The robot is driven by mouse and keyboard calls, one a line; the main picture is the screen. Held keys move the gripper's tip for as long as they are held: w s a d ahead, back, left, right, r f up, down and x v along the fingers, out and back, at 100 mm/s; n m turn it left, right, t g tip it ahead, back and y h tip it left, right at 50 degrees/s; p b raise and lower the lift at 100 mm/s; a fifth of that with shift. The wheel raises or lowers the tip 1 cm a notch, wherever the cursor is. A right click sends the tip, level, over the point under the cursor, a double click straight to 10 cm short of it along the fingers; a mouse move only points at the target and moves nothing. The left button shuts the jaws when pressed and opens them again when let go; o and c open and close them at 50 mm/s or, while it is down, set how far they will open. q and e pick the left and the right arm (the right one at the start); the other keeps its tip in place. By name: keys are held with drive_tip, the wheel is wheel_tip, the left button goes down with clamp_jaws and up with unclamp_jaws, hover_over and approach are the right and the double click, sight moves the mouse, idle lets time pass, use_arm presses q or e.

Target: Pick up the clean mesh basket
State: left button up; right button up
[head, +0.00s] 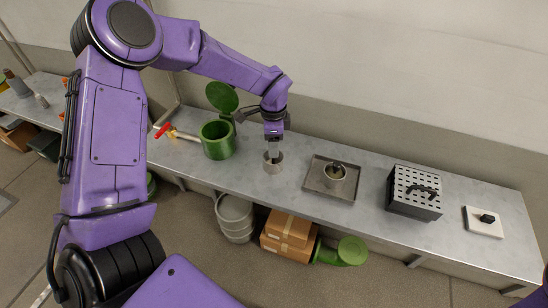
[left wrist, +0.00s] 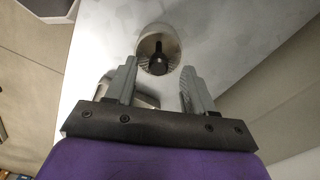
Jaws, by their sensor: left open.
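One small grey metal mesh basket (head: 274,167) stands on the bare worktop, directly under my left gripper (head: 273,149). In the left wrist view a round basket (left wrist: 158,42) with a black handle lies just beyond the open fingertips (left wrist: 160,78), roughly centred between them. The fingers look empty. A second, similar basket (head: 335,178) with something dark in it sits in a shallow grey tray (head: 318,193) to the right. My right gripper is not in view.
A green pot (head: 218,143) with a raised lid and a red-handled tool (head: 164,130) stand left of the gripper. A perforated box (head: 413,193) and a white slab (head: 484,225) stand at the right. Cardboard boxes (head: 287,233) are under the worktop.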

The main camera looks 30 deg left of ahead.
use_arm(q)
drive_tip(key=shift+s+f, duration=0.1)
drive_tip(key=shift+f, duration=1.3)
clamp_jaws()
drive_tip(key=shift+r, duration=0.15)
